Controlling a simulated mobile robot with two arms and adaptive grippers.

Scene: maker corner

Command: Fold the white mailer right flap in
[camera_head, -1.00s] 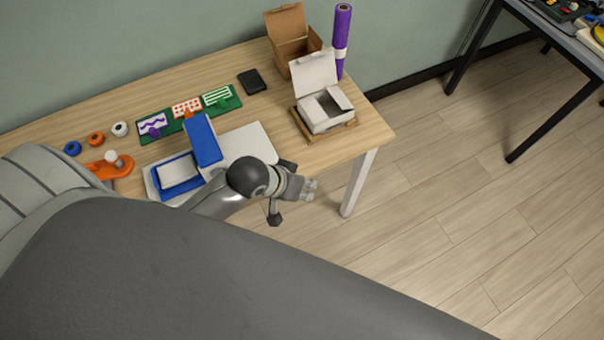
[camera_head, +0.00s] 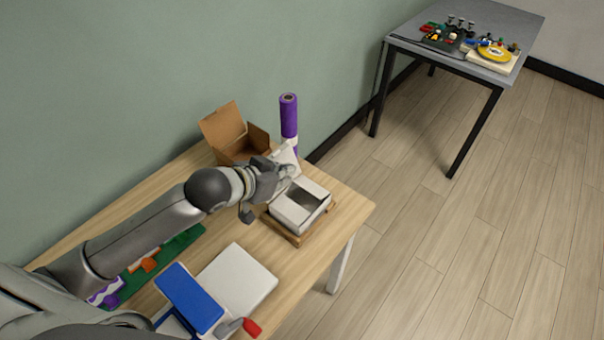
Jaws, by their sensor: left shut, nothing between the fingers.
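The white mailer (camera_head: 291,213) stands open on a small wooden board (camera_head: 328,219) near the table's right end. Its raised lid (camera_head: 287,156) shows at the back, partly hidden by my left gripper. A pale flap (camera_head: 317,187) shows at the far right side of the mailer's opening; I cannot tell how far it is folded. The inside looks dark and empty. My left gripper (camera_head: 289,171) is shut and empty, at the mailer's back left edge near the lid. I cannot tell whether it touches the mailer. My right gripper is not in view.
An open brown box (camera_head: 236,145) and a purple roll (camera_head: 289,115) stand behind the mailer. A blue panel (camera_head: 190,298), a white plate (camera_head: 237,280) and a red-ended grey part (camera_head: 251,328) lie in front. A grey table (camera_head: 505,22) stands apart at the back right.

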